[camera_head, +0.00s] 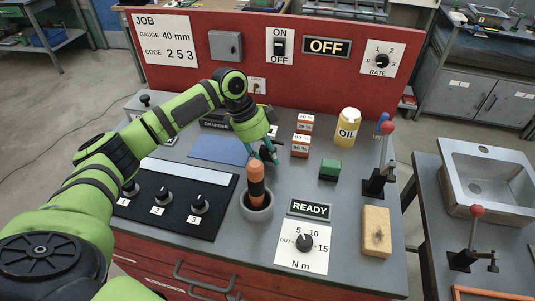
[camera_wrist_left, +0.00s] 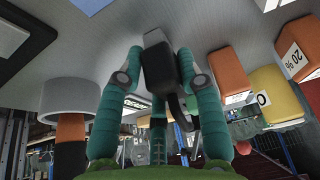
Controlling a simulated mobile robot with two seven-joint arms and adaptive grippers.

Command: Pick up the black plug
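The black plug (camera_wrist_left: 158,68) shows in the left wrist view between the two teal fingers, with a short dark cord bending off its lower end. My left gripper (camera_wrist_left: 160,60) has its fingertips drawn in on both sides of the plug and appears shut on it. In the head view my left gripper (camera_head: 264,152) is low over the table, behind the orange-and-black handle in a grey cup. There the plug is mostly hidden by the fingers. My right gripper is not in view.
The orange-and-black handle (camera_head: 256,183) stands upright in the grey cup (camera_head: 257,210) close in front of the gripper. Orange-and-white boxes (camera_head: 300,146), a yellow oil jar (camera_head: 347,127) and a green block (camera_head: 330,169) stand to its right. A blue mat (camera_head: 218,149) lies left. The red panel (camera_head: 190,70) rises behind.

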